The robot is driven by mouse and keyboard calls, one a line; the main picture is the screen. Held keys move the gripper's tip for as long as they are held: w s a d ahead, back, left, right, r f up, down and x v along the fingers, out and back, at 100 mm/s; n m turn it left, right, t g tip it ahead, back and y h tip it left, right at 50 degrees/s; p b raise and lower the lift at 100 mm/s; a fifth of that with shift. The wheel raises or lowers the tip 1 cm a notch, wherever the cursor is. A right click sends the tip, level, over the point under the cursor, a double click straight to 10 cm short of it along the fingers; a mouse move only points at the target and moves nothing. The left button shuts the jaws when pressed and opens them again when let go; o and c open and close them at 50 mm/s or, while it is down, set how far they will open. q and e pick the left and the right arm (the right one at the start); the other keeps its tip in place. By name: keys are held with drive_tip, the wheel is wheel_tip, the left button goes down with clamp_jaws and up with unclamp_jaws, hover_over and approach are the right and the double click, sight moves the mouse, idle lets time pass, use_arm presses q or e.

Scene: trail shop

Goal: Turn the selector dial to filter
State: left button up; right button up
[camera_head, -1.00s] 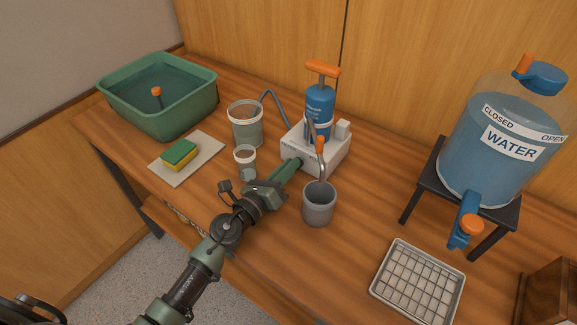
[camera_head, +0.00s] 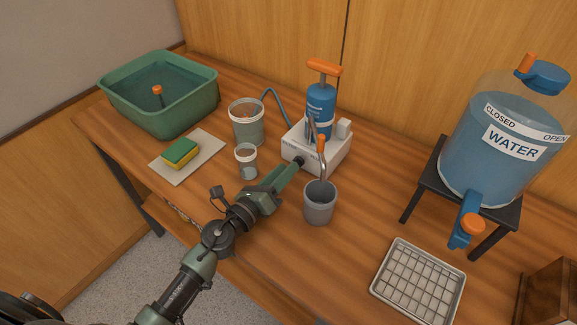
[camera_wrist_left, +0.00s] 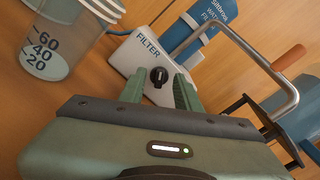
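The black selector dial (camera_wrist_left: 160,77) sits on the front face of the white pump base (camera_head: 322,151). A light mark on the dial points roughly up, toward the printed word FILTER (camera_wrist_left: 148,47) above it; the exact setting is hard to tell. My left gripper (camera_wrist_left: 160,88) is open, its two green fingers apart on either side of the dial in the wrist view. In the head view the left gripper (camera_head: 297,167) stops just short of the dial (camera_head: 301,162), apart from it. The blue filter pump (camera_head: 320,110) with an orange handle stands on the base. My right gripper is not in view.
A grey cup (camera_head: 319,205) under a metal spout stands close right of my left gripper. A small measuring cup (camera_head: 247,164) and a larger tub (camera_head: 246,125) stand left. A green basin (camera_head: 190,110), sponge, wire tray (camera_head: 418,282) and water jug (camera_head: 505,165) lie farther off.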

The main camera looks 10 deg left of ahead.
use_arm(q)
drive_tip(key=b+v, duration=0.1)
drive_tip(key=v, duration=0.4)
drive_tip(key=shift+s+a, duration=0.1)
drive_tip(key=shift+s, duration=0.15)
